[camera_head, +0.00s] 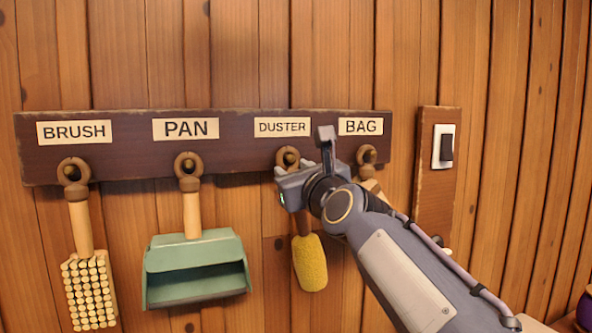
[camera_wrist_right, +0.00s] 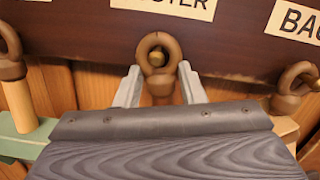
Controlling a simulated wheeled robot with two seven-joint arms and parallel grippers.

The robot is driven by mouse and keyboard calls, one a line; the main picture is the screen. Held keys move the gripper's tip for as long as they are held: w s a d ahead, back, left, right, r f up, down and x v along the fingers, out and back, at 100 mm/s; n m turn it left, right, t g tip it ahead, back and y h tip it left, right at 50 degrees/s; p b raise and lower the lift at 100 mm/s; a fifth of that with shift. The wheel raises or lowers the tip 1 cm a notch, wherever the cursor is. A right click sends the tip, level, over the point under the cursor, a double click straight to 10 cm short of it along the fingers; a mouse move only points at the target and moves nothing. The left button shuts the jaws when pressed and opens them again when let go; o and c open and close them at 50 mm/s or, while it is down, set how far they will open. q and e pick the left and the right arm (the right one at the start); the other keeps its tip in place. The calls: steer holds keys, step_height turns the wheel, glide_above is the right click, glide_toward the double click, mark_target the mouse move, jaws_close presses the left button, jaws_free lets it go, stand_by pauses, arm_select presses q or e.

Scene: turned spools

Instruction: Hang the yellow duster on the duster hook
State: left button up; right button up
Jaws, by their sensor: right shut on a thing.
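The yellow duster (camera_head: 310,262) hangs head down below the DUSTER label (camera_head: 282,127), its handle partly hidden behind my right gripper. Its brown ring (camera_wrist_right: 145,42) lines up with the duster hook (camera_wrist_right: 157,59). The hook's peg end shows inside the ring's opening; how deep it sits cannot be told. My right gripper (camera_wrist_right: 160,88) is shut on the duster just below the ring, one finger on each side of its neck. My left gripper is not in view.
A dark wooden rail (camera_head: 230,160) carries the hooks. The brush (camera_head: 88,280) and green dustpan (camera_head: 195,268) hang to the left. A ring under the BAG label (camera_head: 360,127) is close on the right, partly behind my arm. A light switch (camera_head: 443,146) is farther right.

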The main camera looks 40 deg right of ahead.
stand_by(0.4)
steer(key=o, duration=1.1)
steer(key=shift+c, duration=0.2)
steer(key=b+v, duration=0.2)
steer(key=v, duration=0.6)
steer(key=shift+b, duration=0.4)
steer(key=shift+w+f, duration=0.1)
